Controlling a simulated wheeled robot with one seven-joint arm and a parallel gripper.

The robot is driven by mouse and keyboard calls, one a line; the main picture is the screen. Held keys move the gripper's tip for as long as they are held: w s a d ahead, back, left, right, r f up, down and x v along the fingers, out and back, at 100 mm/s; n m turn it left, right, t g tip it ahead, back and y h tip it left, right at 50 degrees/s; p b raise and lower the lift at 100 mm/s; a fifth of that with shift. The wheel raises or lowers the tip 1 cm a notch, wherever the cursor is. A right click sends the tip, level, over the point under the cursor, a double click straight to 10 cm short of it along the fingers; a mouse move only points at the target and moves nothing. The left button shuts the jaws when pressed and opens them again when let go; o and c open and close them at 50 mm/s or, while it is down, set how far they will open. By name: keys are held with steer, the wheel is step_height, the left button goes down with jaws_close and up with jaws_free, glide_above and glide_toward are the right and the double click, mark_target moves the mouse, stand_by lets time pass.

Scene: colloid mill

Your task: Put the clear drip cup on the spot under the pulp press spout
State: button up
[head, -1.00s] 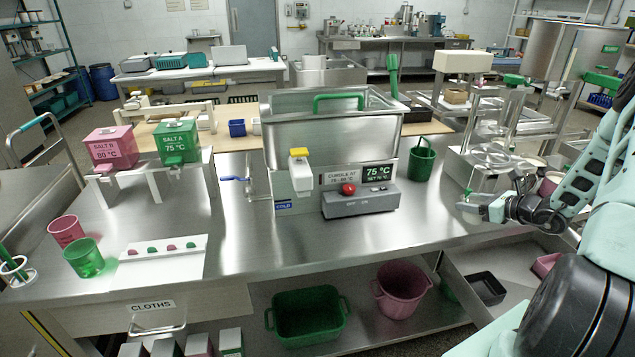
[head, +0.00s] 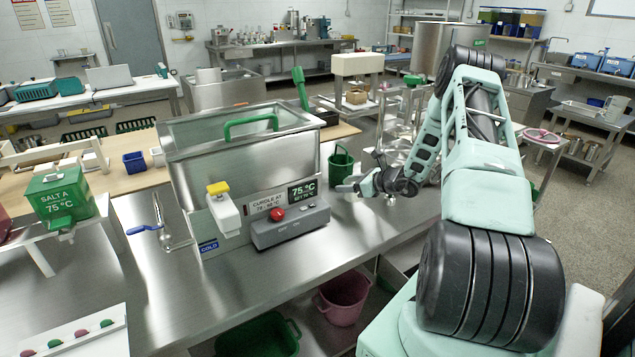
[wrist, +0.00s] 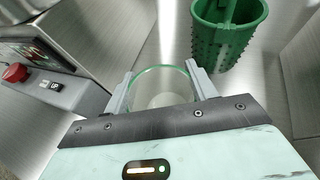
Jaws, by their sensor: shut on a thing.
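The clear drip cup (wrist: 160,88) is a see-through round cup with a green-tinted rim, seen from above in the wrist view. My gripper (head: 347,187) is shut on it, one finger on each side. In the head view my gripper is low over the steel counter, just in front of the green perforated bucket; the cup is too small to make out there. A steel frame with upright posts (head: 398,128), which may be the pulp press, stands farther back, partly behind my arm. Its spout and the spot under it cannot be made out.
The control box with a red button (head: 290,225) is close on the left, before the steel tank (head: 240,150). Bare counter (head: 340,235) lies in front.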

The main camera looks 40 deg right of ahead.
steer(key=w, duration=0.3)
steer(key=w+a+p, duration=0.1)
steer(key=w, duration=0.2)
steer(key=w+p, duration=0.1)
steer(key=w, duration=0.3)
steer(key=shift+a, duration=0.25)
steer(key=shift+w+f+p, duration=0.15)
steer(key=shift+f+p, duration=0.5)
steer(key=shift+f, duration=1.1)
steer(key=shift+f, duration=0.2)
steer(key=o, duration=0.7)
steer(key=shift+r, duration=0.1)
